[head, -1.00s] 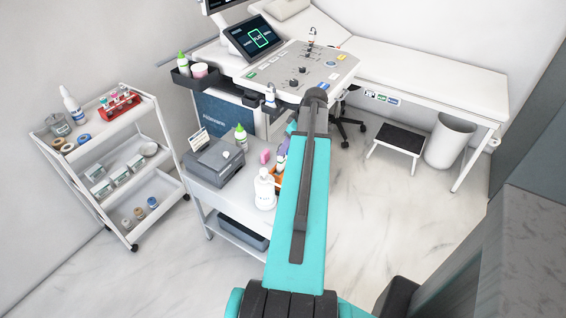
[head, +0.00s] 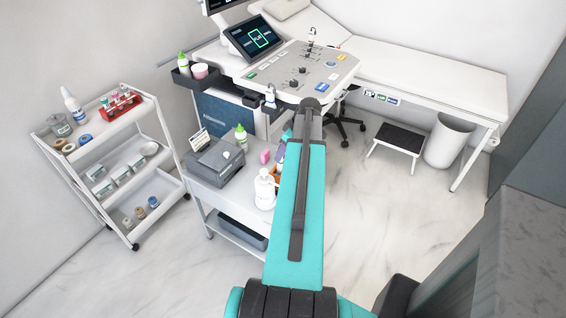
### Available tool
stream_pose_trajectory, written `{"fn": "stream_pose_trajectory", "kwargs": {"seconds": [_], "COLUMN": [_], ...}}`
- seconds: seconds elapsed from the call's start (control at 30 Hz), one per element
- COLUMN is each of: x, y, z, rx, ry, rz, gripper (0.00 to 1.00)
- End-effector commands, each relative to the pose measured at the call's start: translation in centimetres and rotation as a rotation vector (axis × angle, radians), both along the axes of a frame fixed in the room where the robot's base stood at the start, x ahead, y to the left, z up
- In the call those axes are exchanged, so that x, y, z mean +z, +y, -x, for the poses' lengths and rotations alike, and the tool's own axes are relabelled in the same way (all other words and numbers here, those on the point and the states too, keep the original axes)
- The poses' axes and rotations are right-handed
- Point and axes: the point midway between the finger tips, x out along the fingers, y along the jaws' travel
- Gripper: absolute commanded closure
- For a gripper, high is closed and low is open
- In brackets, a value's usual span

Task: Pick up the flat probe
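The ultrasound machine's console (head: 300,70) stands at the upper middle, with a tilted screen (head: 254,40) behind its keys. One white-and-dark probe (head: 270,96) sits upright in a holder at the console's front left edge. Another probe-like piece (head: 312,36) stands at the console's back right. Both are too small to tell which is the flat probe. My teal arm reaches up the middle of the head view, its far joint just in front of the console's front edge. My gripper is hidden behind the arm, so its opening cannot be seen.
A side table holds a grey printer (head: 215,163), a white pump bottle (head: 264,190) and a green-capped bottle (head: 240,137), close to the left of my arm. A white trolley (head: 118,160) stands at left. A step stool (head: 397,141) and a bin (head: 450,140) are at right.

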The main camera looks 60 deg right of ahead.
Motion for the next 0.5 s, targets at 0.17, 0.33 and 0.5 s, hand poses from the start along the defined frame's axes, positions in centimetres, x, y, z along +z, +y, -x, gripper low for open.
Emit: {"fn": "stream_pose_trajectory", "kwargs": {"seconds": [0.17, 0.33, 0.5], "x": [-1.5, -2.6, -3.0], "y": [0.0, 0.0, 0.0], "z": [-0.7, -1.2, -1.3], "rx": [0.001, 0.0, 0.0], "ry": [0.001, 0.0, 0.0], "rz": [-0.002, -0.001, 0.0], "gripper": [0.5, 0.5, 0.5]}}
